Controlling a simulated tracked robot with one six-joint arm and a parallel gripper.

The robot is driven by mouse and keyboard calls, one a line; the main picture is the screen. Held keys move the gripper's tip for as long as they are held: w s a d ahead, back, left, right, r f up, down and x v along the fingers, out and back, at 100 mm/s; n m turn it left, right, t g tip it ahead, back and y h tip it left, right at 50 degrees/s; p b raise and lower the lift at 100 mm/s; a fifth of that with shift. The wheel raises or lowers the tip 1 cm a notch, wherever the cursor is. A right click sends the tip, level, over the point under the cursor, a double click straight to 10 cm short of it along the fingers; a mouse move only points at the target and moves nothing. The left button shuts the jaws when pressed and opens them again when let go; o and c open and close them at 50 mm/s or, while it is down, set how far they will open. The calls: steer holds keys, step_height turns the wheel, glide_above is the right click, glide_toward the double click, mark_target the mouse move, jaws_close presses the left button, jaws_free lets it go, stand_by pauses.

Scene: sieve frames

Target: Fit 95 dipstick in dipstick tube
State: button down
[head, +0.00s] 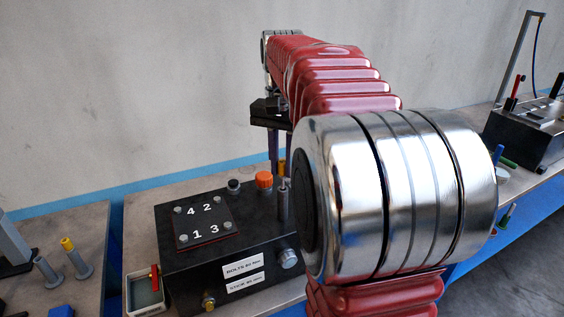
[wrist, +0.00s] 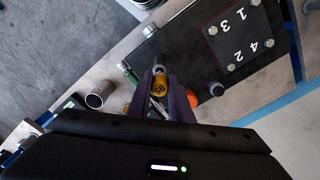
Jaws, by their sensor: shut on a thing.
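In the head view a sliver of the yellow handle (head: 281,166) shows beside a finger, above the right side of the black block. The grey dipstick tube (head: 283,205) stands upright at that side, just below the handle. I cannot tell whether the dipstick's lower end is above or inside the tube. My arm hides part of this area.
The black block (head: 185,262) carries a numbered plate (head: 206,223) with bolts, an orange cap (head: 264,180) and a dark knob (head: 233,186) near the gripper. A small tray (head: 147,306) stands at its left. The wrist view shows a metal cup (wrist: 97,96) and a green rod (wrist: 130,75).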

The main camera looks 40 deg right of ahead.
mark_target(282, 174)
steer(key=shift+f, duration=1.85)
stand_by(0.5)
steer(key=c, duration=1.5)
jaws_free()
steer(key=shift+r, duration=0.1)
step_height(282, 174, up, 13)
steer(key=shift+r, duration=0.2)
